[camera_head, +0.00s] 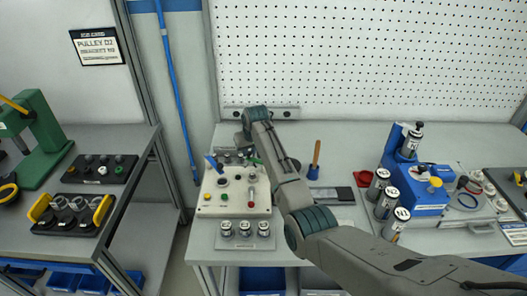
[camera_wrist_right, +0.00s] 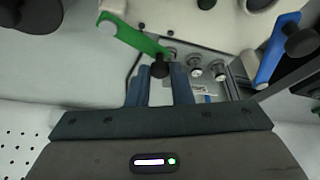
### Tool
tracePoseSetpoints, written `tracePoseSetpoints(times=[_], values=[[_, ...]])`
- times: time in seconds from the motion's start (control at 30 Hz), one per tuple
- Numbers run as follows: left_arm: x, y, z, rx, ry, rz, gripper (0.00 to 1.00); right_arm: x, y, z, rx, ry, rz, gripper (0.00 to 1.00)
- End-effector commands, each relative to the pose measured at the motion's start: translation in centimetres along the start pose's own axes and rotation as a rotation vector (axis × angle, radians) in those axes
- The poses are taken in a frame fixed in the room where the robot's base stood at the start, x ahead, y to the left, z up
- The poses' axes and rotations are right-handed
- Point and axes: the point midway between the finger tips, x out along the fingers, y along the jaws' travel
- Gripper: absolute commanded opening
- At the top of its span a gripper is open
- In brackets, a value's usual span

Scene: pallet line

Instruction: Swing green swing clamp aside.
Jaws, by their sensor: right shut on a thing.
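The green swing clamp (camera_wrist_right: 135,38) is a flat green arm with a black knob (camera_wrist_right: 159,69) at its near end. It also shows in the head view (camera_head: 256,163) at the back right of a pale fixture block (camera_head: 231,209), partly hidden by my arm. My right gripper (camera_wrist_right: 161,75) is shut on the black knob, one blue-grey finger on each side. In the head view my right gripper (camera_head: 244,141) is small and mostly covered by its wrist. A blue clamp (camera_wrist_right: 277,48) is on the fixture's other side. My left gripper is out of view.
A plate with several metal cylinders (camera_head: 245,230) lies in front of the fixture. A wooden-handled tool (camera_head: 315,160) stands right of my arm. A blue machine (camera_head: 415,188) and canisters stand farther right. A pegboard wall (camera_head: 370,60) rises behind the bench.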

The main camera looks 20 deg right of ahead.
Motion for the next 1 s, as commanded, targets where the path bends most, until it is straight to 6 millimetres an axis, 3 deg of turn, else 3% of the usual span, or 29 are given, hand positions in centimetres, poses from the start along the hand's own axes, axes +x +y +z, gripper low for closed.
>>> tracePoseSetpoints(times=[0.3, 0.87, 0.9, 1.0], values=[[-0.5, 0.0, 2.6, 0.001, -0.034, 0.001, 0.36, 0.2, -0.4, -0.9, 0.107, 0.004, 0.045, 0.00], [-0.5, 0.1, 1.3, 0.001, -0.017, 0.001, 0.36, 0.2, -0.3, -1.0, 0.132, 0.005, 0.055, 0.00], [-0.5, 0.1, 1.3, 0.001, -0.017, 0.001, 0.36, 0.2, -0.3, -1.0, 0.132, 0.004, 0.055, 0.25], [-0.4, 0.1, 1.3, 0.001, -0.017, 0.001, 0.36, 0.3, -0.3, -0.9, 0.132, 0.003, 0.055, 0.41]])
